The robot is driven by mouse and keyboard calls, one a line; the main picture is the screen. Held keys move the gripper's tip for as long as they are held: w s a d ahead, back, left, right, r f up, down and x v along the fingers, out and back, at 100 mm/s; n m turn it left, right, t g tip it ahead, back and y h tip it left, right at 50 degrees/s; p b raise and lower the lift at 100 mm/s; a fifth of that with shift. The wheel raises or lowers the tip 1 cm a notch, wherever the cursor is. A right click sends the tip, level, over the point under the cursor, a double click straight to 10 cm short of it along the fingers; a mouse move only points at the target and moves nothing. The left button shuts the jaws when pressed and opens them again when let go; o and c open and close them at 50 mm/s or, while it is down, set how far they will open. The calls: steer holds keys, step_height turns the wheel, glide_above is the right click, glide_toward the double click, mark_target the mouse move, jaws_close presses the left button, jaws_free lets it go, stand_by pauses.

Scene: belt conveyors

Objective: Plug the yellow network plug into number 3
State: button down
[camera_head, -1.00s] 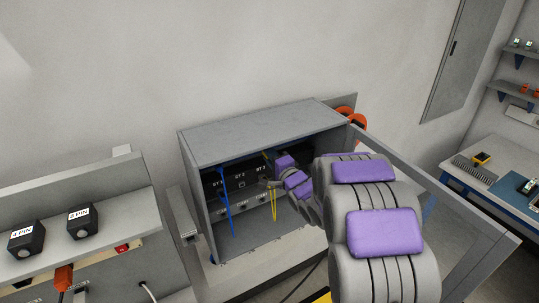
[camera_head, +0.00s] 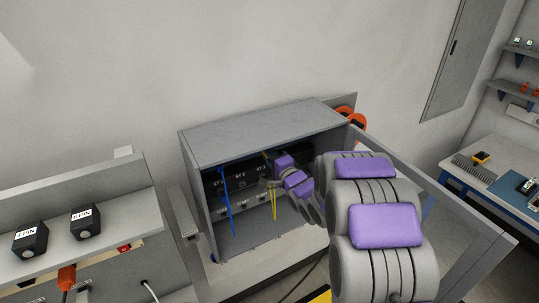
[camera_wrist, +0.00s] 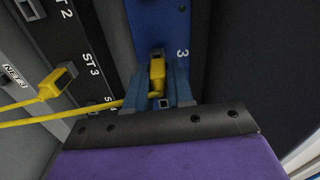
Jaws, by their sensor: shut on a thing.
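My gripper (camera_wrist: 165,92) has blue fingers and is shut on the yellow network plug (camera_wrist: 157,72). The plug's front end is at the socket (camera_wrist: 157,51) beside the "3" label on the blue panel (camera_wrist: 158,25) in the wrist view. I cannot tell how deep it sits. Its yellow cable (camera_wrist: 105,106) runs left. In the head view, my gripper (camera_head: 271,184) is inside the grey cabinet (camera_head: 255,132), where the yellow cable (camera_head: 274,208) hangs in a narrow loop.
A blue cable (camera_head: 227,195) hangs at the cabinet's left side. The open cabinet door (camera_head: 440,185) is to the right of my arm. A shelf with black connector boxes (camera_head: 85,222) stands at the left. A workbench (camera_head: 500,165) is at the far right.

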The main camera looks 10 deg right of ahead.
steer(key=shift+w+a+p, duration=0.15)
steer(key=shift+w+p, duration=0.2)
steer(key=shift+w, duration=0.25)
stand_by(0.7)
steer(key=c, duration=0.9)
jaws_free()
steer(key=shift+s+a, duration=0.1)
steer(key=shift+s, duration=0.05)
